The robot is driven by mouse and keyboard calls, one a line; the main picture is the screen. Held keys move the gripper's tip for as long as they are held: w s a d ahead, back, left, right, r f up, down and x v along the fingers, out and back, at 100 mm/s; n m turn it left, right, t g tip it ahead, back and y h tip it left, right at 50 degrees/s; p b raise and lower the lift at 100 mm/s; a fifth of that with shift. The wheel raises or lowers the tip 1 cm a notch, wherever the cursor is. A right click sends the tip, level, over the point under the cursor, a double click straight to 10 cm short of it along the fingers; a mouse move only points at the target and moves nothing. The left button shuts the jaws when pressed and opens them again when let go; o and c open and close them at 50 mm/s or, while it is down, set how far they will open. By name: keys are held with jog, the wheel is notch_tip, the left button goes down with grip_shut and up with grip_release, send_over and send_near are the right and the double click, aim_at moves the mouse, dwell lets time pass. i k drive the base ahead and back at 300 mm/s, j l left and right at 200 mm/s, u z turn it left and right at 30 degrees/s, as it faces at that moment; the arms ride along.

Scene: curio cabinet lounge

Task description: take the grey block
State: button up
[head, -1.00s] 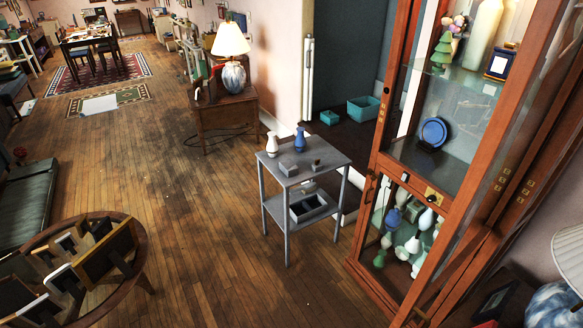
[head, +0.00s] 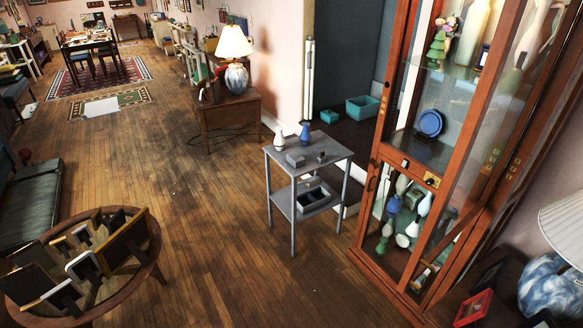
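A small grey block (head: 295,160) lies on the top of a grey two-shelf side table (head: 325,158) in the middle of the head view. A smaller dark block (head: 321,157) sits to its right. A white vase (head: 279,141) and a blue vase (head: 305,134) stand behind it on the same top. A grey divided tray (head: 313,199) rests on the lower shelf. My gripper is not in view.
A tall wood and glass cabinet (head: 362,254) holding vases stands right of the table. A round table with frames (head: 156,246) is at front left. A wooden desk with a lamp (head: 234,110) stands behind. Wooden floor (head: 200,200) is clear left of the grey table.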

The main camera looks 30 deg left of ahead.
aim_at(297, 162)
jog(key=k+j+u, duration=0.1)
jog(key=u, duration=1.15)
jog(key=i+l, duration=0.1)
jog(key=i, duration=0.9)
jog(key=i+l, duration=0.1)
jog(key=i, duration=0.95)
jog(key=i+l+u, duration=0.1)
jog(key=i, duration=0.9)
